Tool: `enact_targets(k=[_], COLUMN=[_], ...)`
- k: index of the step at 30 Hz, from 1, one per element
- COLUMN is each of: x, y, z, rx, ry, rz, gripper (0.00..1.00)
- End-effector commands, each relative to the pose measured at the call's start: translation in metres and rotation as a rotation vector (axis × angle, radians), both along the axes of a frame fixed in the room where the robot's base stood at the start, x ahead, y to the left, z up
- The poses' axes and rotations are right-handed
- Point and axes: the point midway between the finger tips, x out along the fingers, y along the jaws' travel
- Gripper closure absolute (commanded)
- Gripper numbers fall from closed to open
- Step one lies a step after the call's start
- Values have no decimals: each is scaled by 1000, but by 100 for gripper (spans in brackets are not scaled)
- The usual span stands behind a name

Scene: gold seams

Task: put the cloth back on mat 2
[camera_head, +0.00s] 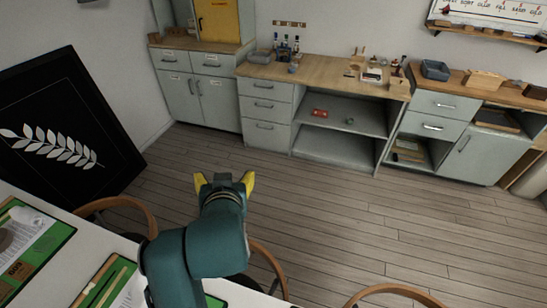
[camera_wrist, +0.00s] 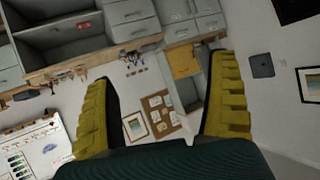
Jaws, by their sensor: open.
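My gripper (camera_head: 223,179) is open and empty, held up over the floor in front of the white table. Its two yellow fingers stand wide apart in the wrist view (camera_wrist: 162,70), with nothing between them. Green mats lie on the table at the lower left: one at the far left (camera_head: 58,234) bears papers and a brown item, and another (camera_head: 113,262) is partly behind my arm. A bit of green also shows right of my arm. I cannot tell which is mat 2. No cloth can be made out for certain.
Brown curved chair backs (camera_head: 120,203) line the table (camera_head: 62,214). Across open floor (camera_head: 330,215) stands a grey workbench with a wooden top (camera_head: 325,72). A small red item (camera_head: 320,113) lies on its open shelf. A black leaf-pattern panel (camera_head: 60,130) leans at left.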

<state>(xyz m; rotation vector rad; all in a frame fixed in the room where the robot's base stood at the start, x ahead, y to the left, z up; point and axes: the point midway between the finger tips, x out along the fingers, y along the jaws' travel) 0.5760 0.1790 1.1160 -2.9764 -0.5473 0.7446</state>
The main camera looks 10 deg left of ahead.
Motion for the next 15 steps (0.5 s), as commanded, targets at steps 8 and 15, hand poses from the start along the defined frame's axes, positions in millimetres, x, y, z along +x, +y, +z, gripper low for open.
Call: enact_targets(k=[8, 15], x=[-90, -142], y=[-209, -247], z=[170, 211], rx=[49, 25], ry=[-669, -849], rz=[-312, -388], gripper=[10, 10])
